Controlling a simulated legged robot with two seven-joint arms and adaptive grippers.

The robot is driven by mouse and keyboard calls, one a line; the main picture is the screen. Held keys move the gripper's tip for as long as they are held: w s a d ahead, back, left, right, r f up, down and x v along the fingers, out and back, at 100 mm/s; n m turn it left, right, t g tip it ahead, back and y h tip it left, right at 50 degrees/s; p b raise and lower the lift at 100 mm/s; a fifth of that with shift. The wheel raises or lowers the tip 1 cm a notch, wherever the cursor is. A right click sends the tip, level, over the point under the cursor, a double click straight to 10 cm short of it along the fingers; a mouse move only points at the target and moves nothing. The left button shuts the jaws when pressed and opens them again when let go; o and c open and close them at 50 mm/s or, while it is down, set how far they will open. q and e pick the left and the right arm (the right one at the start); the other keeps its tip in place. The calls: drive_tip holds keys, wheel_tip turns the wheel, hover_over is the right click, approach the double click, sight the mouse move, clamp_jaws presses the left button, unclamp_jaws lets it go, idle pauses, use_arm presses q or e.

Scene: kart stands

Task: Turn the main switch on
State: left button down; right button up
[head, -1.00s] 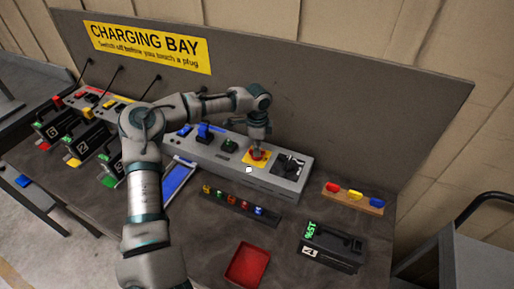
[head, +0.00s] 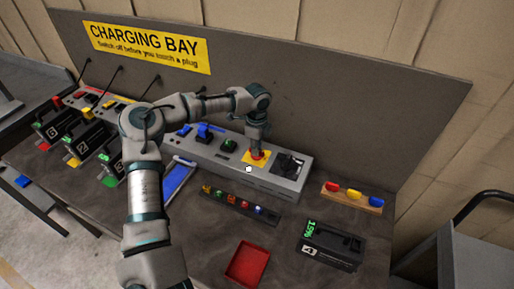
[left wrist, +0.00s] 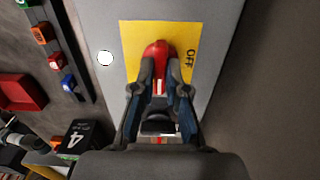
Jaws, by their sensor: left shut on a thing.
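The main switch has a red handle (left wrist: 157,53) on a yellow plate (left wrist: 133,36) on the grey panel. The word OFF shows at the right side of the plate in the left wrist view. My left gripper (left wrist: 161,90) is shut on the red handle, with one finger on each side of it. In the head view my left gripper (head: 257,152) comes down on the switch from above and hides part of it. The yellow plate (head: 247,157) shows around it. I cannot tell which setting the handle is at.
A round white spot (left wrist: 105,58) is near the plate. A strip of coloured pieces (head: 240,205), a red tray (head: 247,264) and a black unit marked 4 (head: 333,246) lie in front.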

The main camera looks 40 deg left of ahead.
use_arm(q)
drive_tip(key=c, duration=1.2)
unclamp_jaws()
drive_tip(key=shift+w, duration=0.1)
drive_tip(key=shift+a+f, duration=0.1)
drive_tip(key=shift+a, duration=0.05)
wheel_tip(320, 180, up, 12)
drive_tip(key=shift+a+f, duration=0.1)
